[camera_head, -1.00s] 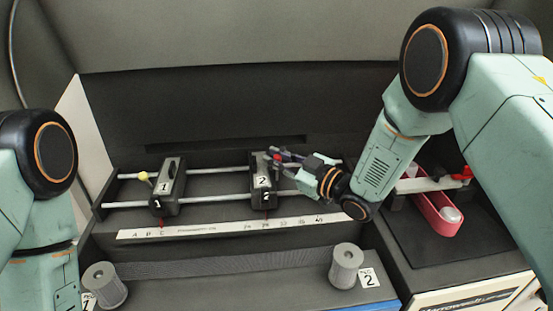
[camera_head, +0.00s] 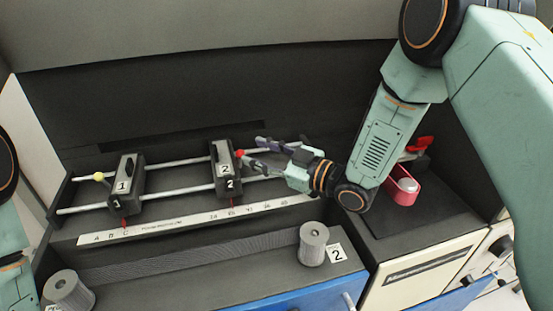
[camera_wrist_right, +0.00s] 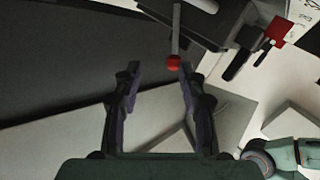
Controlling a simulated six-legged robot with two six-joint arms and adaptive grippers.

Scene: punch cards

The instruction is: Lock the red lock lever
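The red lock lever shows as a small red ball knob (camera_head: 239,153) at the right side of the black slider block marked 2 (camera_head: 225,165). In the right wrist view the red knob (camera_wrist_right: 174,62) sits at the end of a thin metal rod. My right gripper (camera_head: 254,152) is open just to the right of the knob, its fingers pointing left toward it. In the right wrist view its fingertips (camera_wrist_right: 159,70) are spread, with the knob around tip level, nearer the right finger; I cannot tell if they touch. My left gripper is out of view.
Slider block 1 (camera_head: 126,182) with a yellow knob (camera_head: 99,176) shares the metal rails with block 2. A white scale strip (camera_head: 165,228) runs in front. Two grey spools stand nearer. A pink tray (camera_head: 403,189) and a red handle (camera_head: 420,144) are at right.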

